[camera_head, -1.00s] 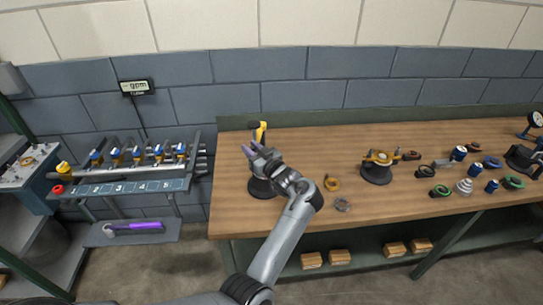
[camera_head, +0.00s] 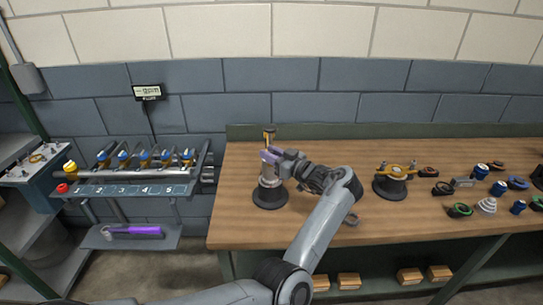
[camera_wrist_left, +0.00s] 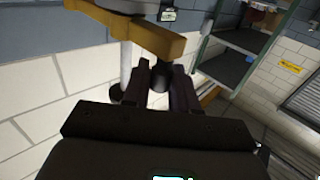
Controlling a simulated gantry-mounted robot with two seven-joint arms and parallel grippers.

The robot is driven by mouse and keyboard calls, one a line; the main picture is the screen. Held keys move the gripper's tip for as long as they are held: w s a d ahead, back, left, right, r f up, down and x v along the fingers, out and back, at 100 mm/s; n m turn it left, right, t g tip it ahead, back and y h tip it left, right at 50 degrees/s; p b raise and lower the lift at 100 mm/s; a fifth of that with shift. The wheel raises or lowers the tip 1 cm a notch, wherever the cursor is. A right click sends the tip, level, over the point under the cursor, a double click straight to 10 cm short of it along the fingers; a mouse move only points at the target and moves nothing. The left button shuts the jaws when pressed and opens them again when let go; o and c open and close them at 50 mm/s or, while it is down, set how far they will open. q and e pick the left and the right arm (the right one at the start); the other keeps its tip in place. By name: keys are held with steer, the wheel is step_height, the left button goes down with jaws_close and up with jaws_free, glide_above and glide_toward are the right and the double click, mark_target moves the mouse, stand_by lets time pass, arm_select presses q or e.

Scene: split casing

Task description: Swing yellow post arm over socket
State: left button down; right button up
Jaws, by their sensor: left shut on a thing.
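The yellow post arm (camera_head: 268,135) shows at the top of a grey post on a black round base (camera_head: 270,199), at the left end of the bench. In the left wrist view the yellow arm (camera_wrist_left: 140,32) crosses above my fingers, with a dark cylindrical grip (camera_wrist_left: 163,72) below it. My left gripper (camera_head: 267,158), with purple fingers, is at the post just below the yellow arm; its fingers (camera_wrist_left: 160,85) are shut around the dark grip. The gripper partly hides the post, and I cannot make out the socket clearly. My right gripper is not in view.
A second black stand with a yellow top (camera_head: 392,170) is to the right on the bench. Several rings and caps lie farther right. A valve rack (camera_head: 130,175) stands left of the bench, with a purple-handled tool (camera_head: 135,231) on the shelf below. The bench front is mostly clear.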

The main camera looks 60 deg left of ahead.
arm_select(q)
steer(key=c, duration=1.3)
jaws_free()
steer(key=shift+f, duration=0.1)
steer(key=shift+o, duration=1.4)
steer(key=shift+w, duration=0.15)
steer(key=shift+d, duration=0.1)
steer(key=b+v, duration=0.1)
steer(key=v, duration=0.9)
steer(key=shift+d, duration=0.35)
